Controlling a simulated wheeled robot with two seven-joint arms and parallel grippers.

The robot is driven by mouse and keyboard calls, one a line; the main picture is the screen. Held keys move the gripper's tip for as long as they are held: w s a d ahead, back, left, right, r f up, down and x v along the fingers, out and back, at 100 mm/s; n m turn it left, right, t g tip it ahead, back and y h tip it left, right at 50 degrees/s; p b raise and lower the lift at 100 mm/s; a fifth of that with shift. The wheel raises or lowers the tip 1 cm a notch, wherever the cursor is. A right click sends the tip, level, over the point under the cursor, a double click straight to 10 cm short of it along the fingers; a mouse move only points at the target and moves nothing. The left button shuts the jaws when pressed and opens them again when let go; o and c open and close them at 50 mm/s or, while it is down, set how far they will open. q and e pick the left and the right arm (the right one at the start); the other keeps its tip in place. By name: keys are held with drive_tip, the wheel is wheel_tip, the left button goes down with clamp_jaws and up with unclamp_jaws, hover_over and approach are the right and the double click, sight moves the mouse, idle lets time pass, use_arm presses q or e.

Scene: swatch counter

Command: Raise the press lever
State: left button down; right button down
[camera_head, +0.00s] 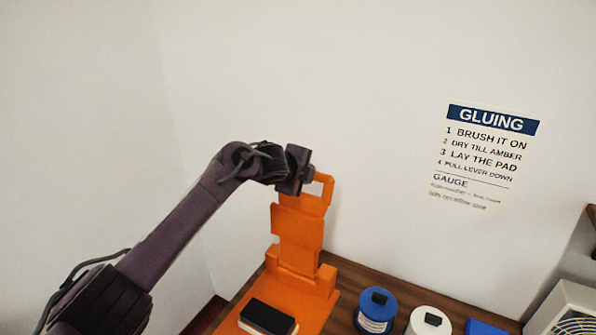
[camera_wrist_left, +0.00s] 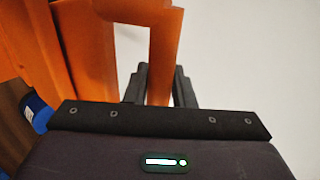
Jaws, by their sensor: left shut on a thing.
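The orange press (camera_head: 290,285) stands at the back left of the counter. Its lever (camera_head: 298,228) stands roughly upright, with a loop handle (camera_head: 327,190) at the top. My left gripper (camera_head: 308,179) is at the upper left of this handle and shut on it. In the left wrist view, an orange bar of the lever (camera_wrist_left: 163,60) passes between the dark fingers of my left gripper (camera_wrist_left: 158,88). A black pad with a pale underside (camera_head: 267,317) lies on the press base. My right gripper is not in view.
A blue tub (camera_head: 375,312) and a white tub (camera_head: 428,322) stand on the brown counter (camera_head: 405,289) right of the press. A blue thing (camera_head: 485,327) and a pale fan box (camera_head: 568,312) are further right. A gluing sign (camera_head: 486,156) hangs on the wall behind.

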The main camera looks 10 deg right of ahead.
use_arm(q)
drive_tip(key=shift+w+a, duration=0.1)
idle(0.3)
drive_tip(key=c, duration=1.3)
unclamp_jaws()
drive_tip(key=shift+s+a+r+b, duration=0.2)
drive_tip(key=shift+s+r+b, duration=0.05)
drive_tip(key=shift+s+b, duration=0.15)
drive_tip(key=b+v, duration=0.2)
drive_tip(key=v, duration=0.4)
drive_tip(key=shift+s+a+r, duration=0.2)
drive_tip(key=shift+a+r, duration=0.05)
drive_tip(key=shift+a, duration=0.05)
drive_tip(key=shift+f, duration=0.1)
